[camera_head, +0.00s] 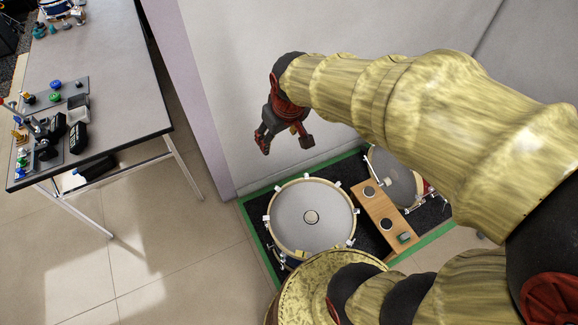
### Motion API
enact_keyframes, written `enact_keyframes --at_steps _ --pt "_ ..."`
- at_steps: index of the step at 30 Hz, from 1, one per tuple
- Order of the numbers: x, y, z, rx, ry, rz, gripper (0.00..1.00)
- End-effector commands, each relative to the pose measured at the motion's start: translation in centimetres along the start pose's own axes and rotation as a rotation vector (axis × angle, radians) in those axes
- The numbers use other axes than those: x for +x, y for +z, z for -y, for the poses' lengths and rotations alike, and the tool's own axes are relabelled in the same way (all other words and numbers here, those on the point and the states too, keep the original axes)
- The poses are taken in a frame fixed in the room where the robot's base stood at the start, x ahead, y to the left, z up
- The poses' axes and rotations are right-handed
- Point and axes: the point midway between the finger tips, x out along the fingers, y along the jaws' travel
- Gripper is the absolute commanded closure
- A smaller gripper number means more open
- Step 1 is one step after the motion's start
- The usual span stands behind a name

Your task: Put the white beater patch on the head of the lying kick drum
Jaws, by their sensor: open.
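A lying drum with a grey head (290,203), a pale hoop and white lugs is in the lower middle of the head view; I take it to be the kick drum. I cannot tell whether this is the white beater patch or a mark on the head. My gripper (285,142) is open and empty, above and a little left of the drum in the picture, with its two fingers apart.
A wooden board (378,207) beside the drum bears two dark grey round pieces and a greenish piece (404,238). Another drum (405,181) stands behind it. A green-edged dark mat (257,217) lies under them. A cluttered table (115,75) stands at left; the floor between is clear.

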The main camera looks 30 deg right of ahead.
Motion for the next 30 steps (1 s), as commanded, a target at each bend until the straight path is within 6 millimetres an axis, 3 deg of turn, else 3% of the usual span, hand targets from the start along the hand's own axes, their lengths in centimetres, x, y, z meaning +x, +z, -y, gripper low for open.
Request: enact_keyframes --at_steps 1,6,12,18,30 --pt "-1.9 0.8 0.8 0.003 -0.002 -0.024 0.40" --pt "-6.8 4.1 2.9 0.026 -0.014 -0.072 0.40" --pt "-10.4 8.1 4.7 0.051 -0.030 -0.116 0.40" --pt "-11.7 10.1 5.3 0.064 -0.039 -0.134 0.40" --pt "-11.8 10.3 5.4 0.067 -0.040 -0.134 0.40"
